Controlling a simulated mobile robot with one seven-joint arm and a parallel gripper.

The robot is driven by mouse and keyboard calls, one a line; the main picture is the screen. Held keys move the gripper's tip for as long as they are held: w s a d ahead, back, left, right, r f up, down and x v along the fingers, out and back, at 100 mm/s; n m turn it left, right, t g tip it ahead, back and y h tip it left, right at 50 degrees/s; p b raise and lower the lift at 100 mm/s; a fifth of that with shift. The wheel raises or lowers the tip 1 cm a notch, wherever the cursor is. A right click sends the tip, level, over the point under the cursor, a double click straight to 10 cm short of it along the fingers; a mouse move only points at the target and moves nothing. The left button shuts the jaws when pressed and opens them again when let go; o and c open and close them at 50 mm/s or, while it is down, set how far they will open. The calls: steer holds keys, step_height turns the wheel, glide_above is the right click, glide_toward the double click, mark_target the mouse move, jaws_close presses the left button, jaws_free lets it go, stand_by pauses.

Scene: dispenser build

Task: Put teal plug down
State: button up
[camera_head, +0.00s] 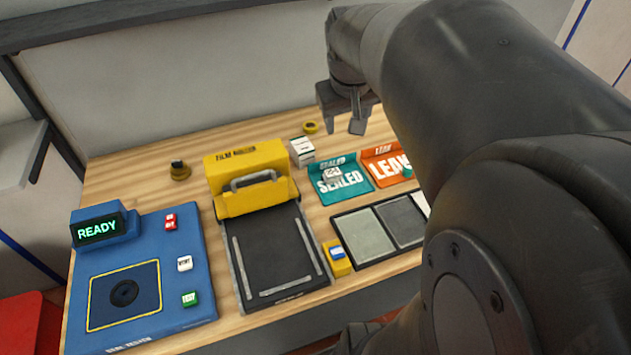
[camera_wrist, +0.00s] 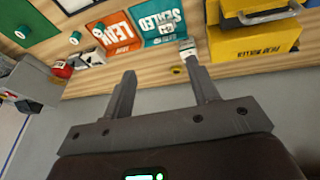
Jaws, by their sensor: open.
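My gripper (camera_head: 346,126) is raised above the back edge of the table, with its fingers apart. In the wrist view my gripper (camera_wrist: 163,74) is open with nothing between the fingers. A small teal plug (camera_wrist: 99,29) sits on the orange LEAK mat (camera_wrist: 122,38), apart from the fingers. In the head view a bit of teal (camera_head: 407,170) shows at that mat's right side, partly cut off by my arm. Another teal piece (camera_wrist: 75,37) stands on bare wood beside the mat, and one more (camera_wrist: 20,33) is on a green mat. I cannot tell which is the task's plug.
The teal SEALED mat (camera_head: 349,186) holds a small whitish piece. A white box (camera_head: 302,151) and a yellow ring (camera_head: 311,127) are near the back edge. A yellow film sealer (camera_head: 232,163) and a blue READY station (camera_head: 193,259) stand left. A wall rises behind the table.

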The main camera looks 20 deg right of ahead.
steer(key=s+a+f+t+y, duration=0.1)
steer(key=s+a+f+t, duration=0.1)
steer(key=s+a, duration=0.9)
steer(key=s, duration=0.3)
steer(key=shift+n+y, duration=0.4)
steer(key=shift+o, duration=0.5)
stand_by(0.4)
